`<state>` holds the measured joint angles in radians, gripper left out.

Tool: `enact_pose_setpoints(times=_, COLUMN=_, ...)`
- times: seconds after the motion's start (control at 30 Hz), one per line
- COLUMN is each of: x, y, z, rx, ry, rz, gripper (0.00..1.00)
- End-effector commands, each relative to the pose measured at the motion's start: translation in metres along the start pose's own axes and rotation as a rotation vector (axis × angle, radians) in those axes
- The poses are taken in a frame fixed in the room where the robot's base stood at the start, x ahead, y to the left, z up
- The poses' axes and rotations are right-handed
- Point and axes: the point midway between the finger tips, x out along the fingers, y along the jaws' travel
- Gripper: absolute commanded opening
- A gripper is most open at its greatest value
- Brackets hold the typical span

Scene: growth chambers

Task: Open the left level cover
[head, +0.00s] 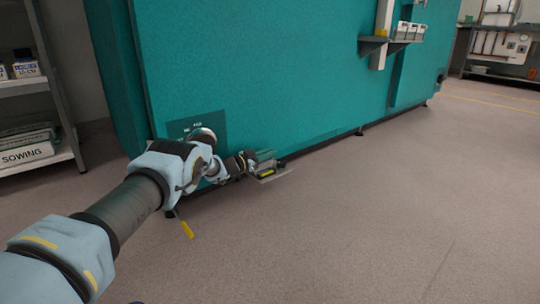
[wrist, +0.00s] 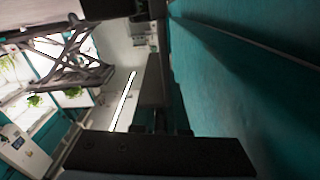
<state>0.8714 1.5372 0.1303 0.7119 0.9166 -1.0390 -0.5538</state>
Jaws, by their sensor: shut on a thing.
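The teal chamber body (head: 260,70) fills the middle of the head view. My arm reaches to its lower left edge, near the floor. My gripper (head: 264,165) is beside the wall there, next to a small block with a yellow strip and a pale plate under it. In the wrist view my gripper (wrist: 160,122) is shut on a dark grey piece (wrist: 153,80) close beside the teal wall. This piece seems to be part of the left level cover, but its outline and how far it stands open cannot be told. My arm hides part of the wall.
A darker teal panel with white lettering (head: 205,128) is on the wall behind my wrist. A shelf rack marked SOWING (head: 62,153) stands at the left. A small grey shelf (head: 385,42) juts from the chamber. The floor (head: 380,220) at right is clear.

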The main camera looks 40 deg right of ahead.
Motion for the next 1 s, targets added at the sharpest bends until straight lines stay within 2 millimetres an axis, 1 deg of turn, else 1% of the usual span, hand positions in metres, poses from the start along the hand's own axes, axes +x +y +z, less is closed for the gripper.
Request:
enact_pose_setpoints(times=0.03, x=-0.002, y=-0.001, z=0.004, rx=-0.001, ry=-0.007, rz=-0.002, gripper=0.0)
enact_pose_setpoints(times=0.07, x=-0.002, y=-0.001, z=0.004, rx=-0.001, ry=-0.007, rz=-0.002, gripper=0.13)
enact_pose_setpoints(times=0.3, x=-0.001, y=0.0, z=0.002, rx=0.0, ry=-0.004, rz=-0.001, gripper=0.4)
enact_pose_setpoints(times=0.33, x=-0.001, y=0.0, z=0.002, rx=0.0, ry=-0.004, rz=-0.001, gripper=0.41)
enact_pose_setpoints(times=0.57, x=-0.001, y=0.0, z=0.001, rx=0.0, ry=-0.002, rz=0.0, gripper=0.41)
enact_pose_setpoints(times=0.67, x=-0.005, y=-0.001, z=-0.001, rx=0.0, ry=-0.003, rz=-0.001, gripper=0.41)
enact_pose_setpoints(times=0.77, x=-0.015, y=-0.002, z=-0.004, rx=-0.001, ry=-0.004, rz=-0.001, gripper=0.41)
enact_pose_setpoints(times=0.87, x=-0.031, y=-0.002, z=-0.006, rx=-0.003, ry=-0.004, rz=-0.002, gripper=0.41)
enact_pose_setpoints(times=1.0, x=-0.06, y=-0.002, z=-0.005, rx=-0.003, ry=-0.005, rz=-0.002, gripper=0.41)
